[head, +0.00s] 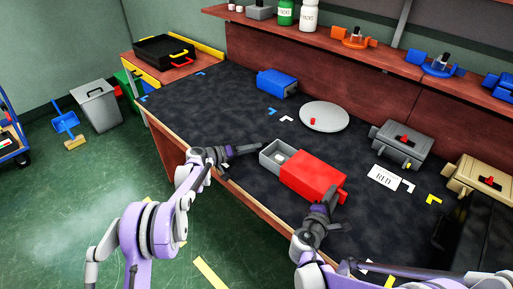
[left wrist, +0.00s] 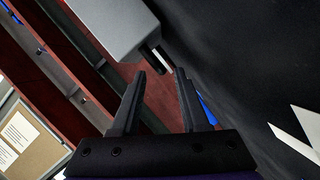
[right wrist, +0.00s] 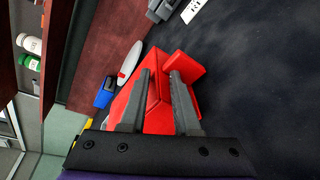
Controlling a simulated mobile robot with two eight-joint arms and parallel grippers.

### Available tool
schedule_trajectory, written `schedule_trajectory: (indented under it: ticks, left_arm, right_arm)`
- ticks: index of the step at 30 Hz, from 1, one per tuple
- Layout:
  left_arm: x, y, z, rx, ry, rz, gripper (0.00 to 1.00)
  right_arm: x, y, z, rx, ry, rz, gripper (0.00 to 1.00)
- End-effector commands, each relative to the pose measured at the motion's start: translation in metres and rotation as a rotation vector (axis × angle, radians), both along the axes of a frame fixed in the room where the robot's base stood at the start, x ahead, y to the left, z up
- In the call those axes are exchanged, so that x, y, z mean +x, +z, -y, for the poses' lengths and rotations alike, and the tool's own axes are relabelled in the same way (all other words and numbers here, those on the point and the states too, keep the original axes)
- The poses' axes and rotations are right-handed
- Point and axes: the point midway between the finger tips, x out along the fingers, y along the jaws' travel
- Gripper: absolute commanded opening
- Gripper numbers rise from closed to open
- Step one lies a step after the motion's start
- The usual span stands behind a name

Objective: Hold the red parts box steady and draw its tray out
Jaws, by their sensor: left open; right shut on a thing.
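The red parts box (head: 314,173) lies on the dark bench top. Its grey tray (head: 266,161) sticks out of the left end, with a small pale thing inside. My left gripper (head: 250,148) is open and empty just left of the tray's front. In the left wrist view the tray's small handle (left wrist: 158,62) is just beyond the open fingertips (left wrist: 161,74). My right gripper (head: 329,196) is shut on the red grip at the box's right end. In the right wrist view its fingers (right wrist: 160,78) hide part of the box (right wrist: 128,97).
A blue box (head: 278,83) and a round grey plate (head: 324,117) lie behind. A grey box (head: 402,142), a "RED" label card (head: 384,178) and a tan box (head: 480,178) are to the right.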

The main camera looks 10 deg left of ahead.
Motion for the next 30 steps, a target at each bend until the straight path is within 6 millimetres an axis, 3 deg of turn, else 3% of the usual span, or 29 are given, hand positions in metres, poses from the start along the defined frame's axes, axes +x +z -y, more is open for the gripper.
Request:
schedule_trajectory:
  ticks: [6,13,29,30]
  left_arm:
    - [-0.031,0.011,-0.039,0.001,0.004,0.002,0.45]
    - [-0.055,0.019,-0.066,0.0,0.002,0.003,0.45]
    - [-0.062,0.022,-0.074,0.0,0.001,0.003,0.45]
    - [-0.062,0.022,-0.074,0.0,0.001,0.003,0.45]
  right_arm:
    - [0.0,-0.004,-0.001,0.012,-0.001,-0.005,0.0]
    - [0.0,-0.004,-0.001,0.012,-0.001,-0.005,0.0]
    - [-0.001,-0.004,0.0,0.012,-0.001,-0.005,0.0]
    - [0.0,-0.004,0.0,0.011,0.0,-0.006,0.35]
